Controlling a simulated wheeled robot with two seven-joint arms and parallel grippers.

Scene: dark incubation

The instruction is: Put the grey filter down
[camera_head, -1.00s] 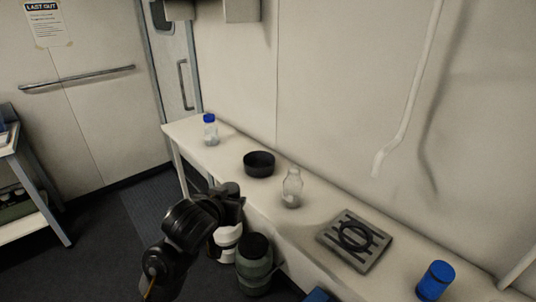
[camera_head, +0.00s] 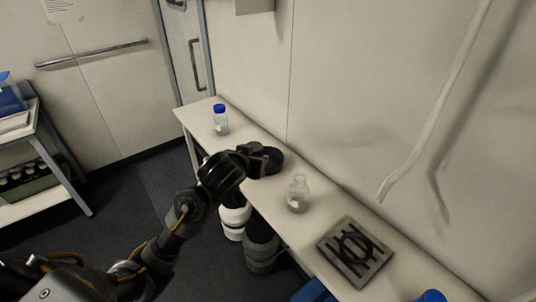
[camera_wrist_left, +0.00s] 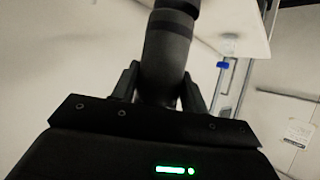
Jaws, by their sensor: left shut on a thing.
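In the left wrist view, the gripper (camera_wrist_left: 160,88) is shut on a dark grey cylinder, which I take to be the grey filter (camera_wrist_left: 166,60). The filter has a narrower black end and sits between the two fingers. In the head view it is hard to tell from the dark gripper. My right gripper is not in view.
The white bench (camera_head: 322,218) carries a blue-capped bottle (camera_head: 221,122), a clear glass flask (camera_head: 298,194), a grey slatted plate with a black ring (camera_head: 338,258) and a blue object (camera_head: 432,296). Containers (camera_head: 261,250) stand below. Bench space shows between flask and plate.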

